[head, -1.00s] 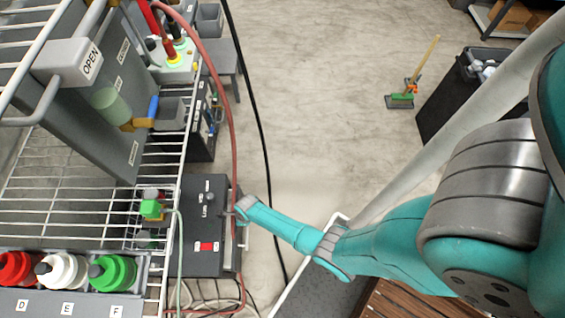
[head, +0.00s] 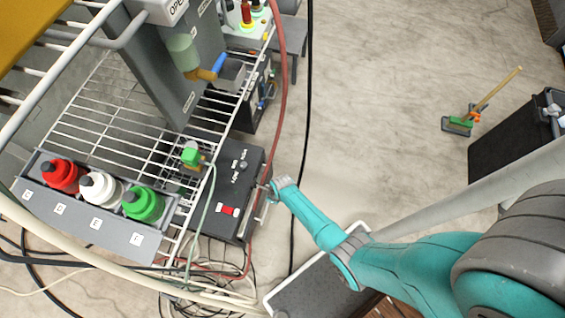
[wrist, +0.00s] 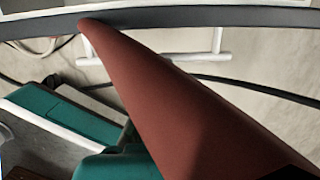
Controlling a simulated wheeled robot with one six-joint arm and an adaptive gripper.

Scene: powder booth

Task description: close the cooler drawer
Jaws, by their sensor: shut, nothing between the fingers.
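The dark grey box (head: 196,215) with a red switch and small labels, likely the cooler, sits low beside the wire rack in the head view. A pale handle (head: 262,206) shows at its right side. In the wrist view a pale bar handle (wrist: 150,58) on two posts stands out from a dark edge (wrist: 200,17). How far the drawer stands out cannot be told. My gripper (head: 276,185) is shut and empty at the box's right side, close to the handle; contact cannot be told. In the wrist view the fingertips are not clear.
A red hose (head: 283,88) runs down past the box and crosses close before the wrist camera (wrist: 170,100). A black cable (head: 309,100) lies on the floor. Bottles (head: 143,203) stand in a rack at left. Open floor (head: 390,120) lies to the right.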

